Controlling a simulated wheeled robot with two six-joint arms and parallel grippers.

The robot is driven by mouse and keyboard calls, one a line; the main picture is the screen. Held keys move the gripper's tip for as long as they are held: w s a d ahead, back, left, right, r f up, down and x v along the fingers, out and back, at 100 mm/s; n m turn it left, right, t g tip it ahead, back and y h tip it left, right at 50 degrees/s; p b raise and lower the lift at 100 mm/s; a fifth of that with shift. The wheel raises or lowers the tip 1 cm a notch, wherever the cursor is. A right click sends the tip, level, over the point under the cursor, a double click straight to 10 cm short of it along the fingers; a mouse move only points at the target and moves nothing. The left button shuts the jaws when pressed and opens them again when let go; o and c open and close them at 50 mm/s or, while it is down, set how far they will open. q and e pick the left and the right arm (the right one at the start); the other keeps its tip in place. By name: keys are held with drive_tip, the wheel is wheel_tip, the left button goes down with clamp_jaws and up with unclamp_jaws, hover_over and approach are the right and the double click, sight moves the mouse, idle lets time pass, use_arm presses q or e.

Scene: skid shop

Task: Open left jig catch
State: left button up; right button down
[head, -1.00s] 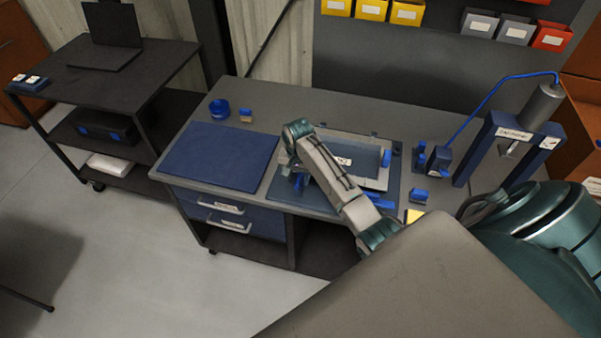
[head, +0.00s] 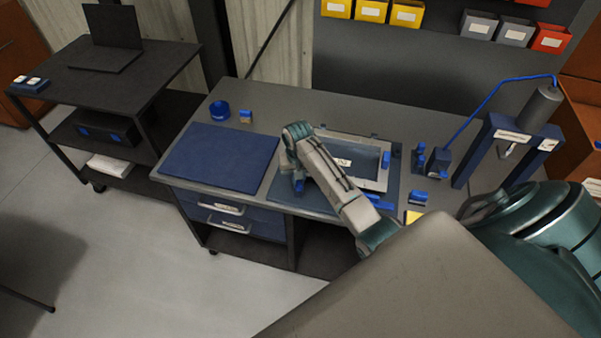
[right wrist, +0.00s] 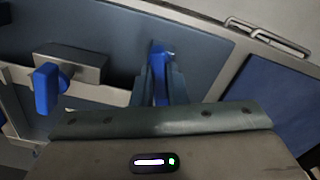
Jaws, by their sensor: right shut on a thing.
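The jig, a grey frame (head: 383,178) around a dark blue-grey plate, lies on the workbench under my right arm in the head view. My right gripper (head: 299,184) is at its left side, largely hidden by my own wrist. In the right wrist view the right gripper (right wrist: 161,92) is shut on a blue catch lever (right wrist: 160,64), with a finger on each side of it. A second blue catch (right wrist: 47,88) on a grey block stands to the left there, apart from the gripper. My left gripper is not in view.
A blue mat (head: 220,157) lies left of the jig. A blue cup (head: 219,109) and a small block (head: 246,116) stand behind it. A blue-framed press (head: 500,150) and small blue fixtures (head: 419,157) stand to the right. A cart with a laptop (head: 110,40) is at the left.

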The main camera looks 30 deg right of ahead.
drive_tip(key=shift+n, duration=0.3)
drive_tip(key=n, duration=0.4)
idle(0.5)
drive_tip(key=shift+n, duration=2.4)
drive_tip(key=n, duration=0.4)
drive_tip(key=shift+n, duration=0.3)
drive_tip(key=c, duration=1.4)
unclamp_jaws()
